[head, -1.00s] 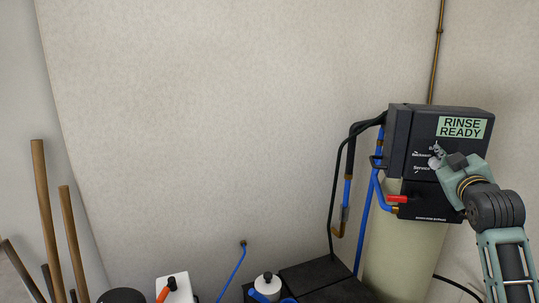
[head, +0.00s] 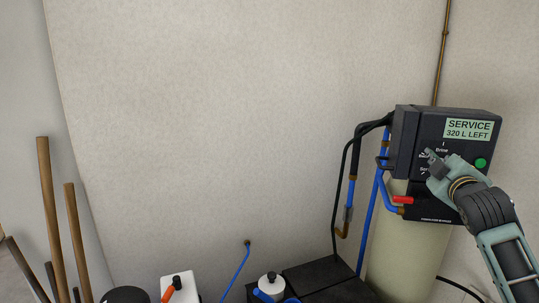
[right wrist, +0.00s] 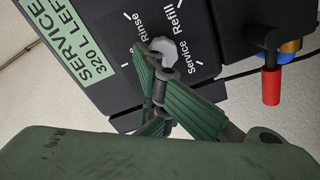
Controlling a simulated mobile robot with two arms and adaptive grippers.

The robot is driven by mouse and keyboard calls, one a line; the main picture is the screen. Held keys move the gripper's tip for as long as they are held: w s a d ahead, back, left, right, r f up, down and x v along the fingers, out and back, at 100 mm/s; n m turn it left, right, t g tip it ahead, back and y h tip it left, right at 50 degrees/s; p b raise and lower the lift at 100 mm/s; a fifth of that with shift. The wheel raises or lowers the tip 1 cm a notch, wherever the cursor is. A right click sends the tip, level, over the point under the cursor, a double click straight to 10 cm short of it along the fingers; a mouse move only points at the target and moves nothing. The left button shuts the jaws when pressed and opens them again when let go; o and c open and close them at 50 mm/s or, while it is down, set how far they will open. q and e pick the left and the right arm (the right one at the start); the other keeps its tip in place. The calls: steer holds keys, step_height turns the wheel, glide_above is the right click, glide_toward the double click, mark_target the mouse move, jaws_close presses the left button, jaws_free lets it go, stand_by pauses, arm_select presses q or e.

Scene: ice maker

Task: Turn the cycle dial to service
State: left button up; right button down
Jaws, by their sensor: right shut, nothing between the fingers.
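The black control head (head: 407,140) stands on a pale tank at the right of the head view. Its screen (head: 468,130) reads "SERVICE 320 L LEFT" and also shows in the right wrist view (right wrist: 75,50). The pale cycle dial (right wrist: 165,48) shows in the right wrist view among the labels Rinse, Refill and Service; its pointer is too unclear to read. My right gripper (head: 433,158) is shut and empty, in front of the dial area and covering the dial in the head view. In the right wrist view its fingertips (right wrist: 157,62) are at the dial's edge; contact is unclear. My left gripper is not in view.
A green round button (head: 480,163) is on the right of the panel. A red lever (head: 403,200) juts out below the dial. Blue and black hoses (head: 367,215) hang at the left of the tank. Wooden poles (head: 50,215) lean at far left.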

steer(key=n, duration=0.2)
steer(key=shift+d+f+n, duration=0.1)
steer(key=shift+d+n, duration=0.15)
steer(key=shift+n, duration=0.15)
steer(key=shift+f+n, duration=0.25)
steer(key=shift+n, duration=1.15)
steer(key=n, duration=0.2)
steer(key=shift+f+n+h, duration=0.3)
steer(key=shift+n, duration=0.1)
